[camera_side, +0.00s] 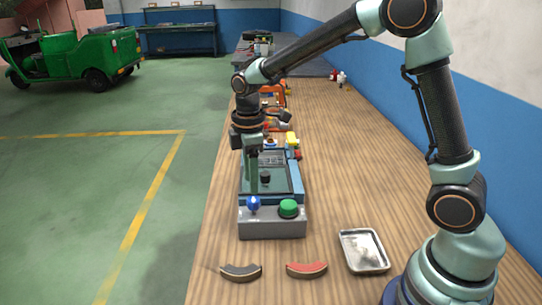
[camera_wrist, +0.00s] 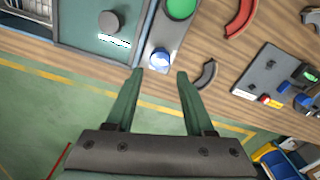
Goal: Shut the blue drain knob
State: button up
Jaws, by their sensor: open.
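The blue drain knob (camera_side: 253,203) sits on the left of the grey front panel of a box on the bench, beside a large green button (camera_side: 288,208). In the wrist view the blue knob (camera_wrist: 159,58) with a pale top lies just beyond my fingertips, a little left of the middle of the gap. My gripper (camera_side: 253,192) is above the box with its fingers pointing down toward the knob. In the wrist view my gripper (camera_wrist: 160,72) is open with nothing between its two green fingers. I cannot tell from the side view whether a finger touches the knob.
A black knob (camera_side: 265,177) stands on the box's top. A dark curved pad (camera_side: 240,272), a red curved pad (camera_side: 306,269) and a metal tray (camera_side: 363,250) lie in front. A yellow item (camera_side: 291,139) and tools are behind. The bench's left edge is close to the box.

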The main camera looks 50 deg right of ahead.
aim_at(252, 199)
notch_tip(252, 199, down, 6)
jog(key=shift+r, duration=0.1)
jog(key=shift+c, duration=0.2)
grip_shut()
